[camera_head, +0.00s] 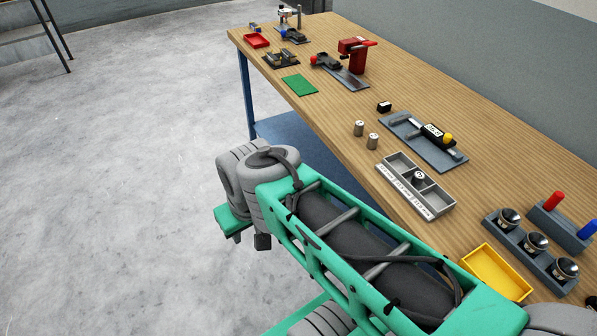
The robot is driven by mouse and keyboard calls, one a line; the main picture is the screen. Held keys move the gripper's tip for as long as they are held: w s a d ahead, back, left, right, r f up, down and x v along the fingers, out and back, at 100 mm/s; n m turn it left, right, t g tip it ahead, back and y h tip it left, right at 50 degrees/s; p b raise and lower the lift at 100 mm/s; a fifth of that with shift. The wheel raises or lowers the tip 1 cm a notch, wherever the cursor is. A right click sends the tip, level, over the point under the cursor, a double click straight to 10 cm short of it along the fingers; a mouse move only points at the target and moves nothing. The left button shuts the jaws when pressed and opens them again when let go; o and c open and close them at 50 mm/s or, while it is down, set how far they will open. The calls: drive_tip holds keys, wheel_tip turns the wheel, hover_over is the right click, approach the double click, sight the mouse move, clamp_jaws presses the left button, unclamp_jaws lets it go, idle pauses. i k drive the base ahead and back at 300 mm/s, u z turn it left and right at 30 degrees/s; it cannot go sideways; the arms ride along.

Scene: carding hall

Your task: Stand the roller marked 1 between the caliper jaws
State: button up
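Two small metal rollers stand upright on the wooden bench, a left one (359,128) and a right one (373,141). A third roller (419,177) stands in the middle compartment of a grey tray (441,209) with labels on its front. Its top carries a dark mark; I cannot read the numbers on any roller. The caliper (425,140) lies behind them on a grey base, with a small display and a yellow knob. I see no roller between its jaws. My gripper (248,240) seems to hang off the bench's left side, low and partly hidden by my wrist; its fingers are unclear.
A small black block (384,107) sits left of the caliper. A yellow tray (495,272) and a rack of dark cups (533,245) stand at the near right. A red press (355,53), green mat (299,85) and red tray (256,40) are farther off. Bare floor lies left.

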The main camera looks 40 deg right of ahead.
sight(358, 131)
drive_tip(key=z, duration=1.45)
